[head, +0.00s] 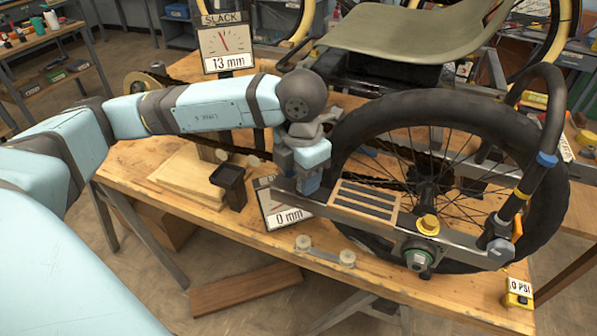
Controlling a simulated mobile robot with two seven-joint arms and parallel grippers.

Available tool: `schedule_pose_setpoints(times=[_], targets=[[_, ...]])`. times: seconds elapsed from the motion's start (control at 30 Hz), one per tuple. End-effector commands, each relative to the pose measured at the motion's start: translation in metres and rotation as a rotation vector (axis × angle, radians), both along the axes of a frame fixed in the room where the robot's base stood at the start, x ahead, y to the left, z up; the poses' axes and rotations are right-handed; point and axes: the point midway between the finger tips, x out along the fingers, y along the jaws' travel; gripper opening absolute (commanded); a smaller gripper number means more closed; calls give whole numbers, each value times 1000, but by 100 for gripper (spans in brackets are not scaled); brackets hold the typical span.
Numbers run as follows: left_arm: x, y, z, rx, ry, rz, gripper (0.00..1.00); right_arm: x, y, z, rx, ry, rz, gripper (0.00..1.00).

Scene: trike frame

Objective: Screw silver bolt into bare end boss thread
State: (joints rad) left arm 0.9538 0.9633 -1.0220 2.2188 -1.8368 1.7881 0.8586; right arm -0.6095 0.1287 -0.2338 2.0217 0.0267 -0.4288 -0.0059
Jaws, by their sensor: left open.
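My left gripper (309,182) is open and points down at the left end of the grey metal frame bar (375,222). The gripper covers that end, so I cannot see the bare end boss thread or tell whether the gripper touches the bar. I cannot make out the silver bolt for certain. Two small round silver pieces joined by a strip (325,254) lie on the table's front edge, below and right of the gripper. A silver hex part with a green ring (418,259) sits on the bar at the wheel hub. My right gripper is not in view.
The big black wheel (352,135) stands behind the bar. A dark open holder (230,187) and a 0 mm gauge (283,213) stand left of the gripper. A 13 mm slack gauge (226,45) stands behind. Bare wooden tabletop (190,222) lies front left.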

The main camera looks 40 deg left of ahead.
Motion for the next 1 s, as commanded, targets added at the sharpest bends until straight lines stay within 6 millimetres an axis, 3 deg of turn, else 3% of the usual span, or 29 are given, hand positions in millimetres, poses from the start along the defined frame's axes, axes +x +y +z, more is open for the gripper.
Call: schedule_pose_setpoints(times=[0.13,0.63,0.8,1.0], targets=[[-7,-6,-7,-6,21,109,46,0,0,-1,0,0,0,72],[-3,-3,-3,-6,13,917,46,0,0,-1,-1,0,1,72],[-3,-2,-2,-5,12,1030,46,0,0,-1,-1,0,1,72],[-2,-2,-2,-6,10,1033,44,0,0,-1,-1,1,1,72]])
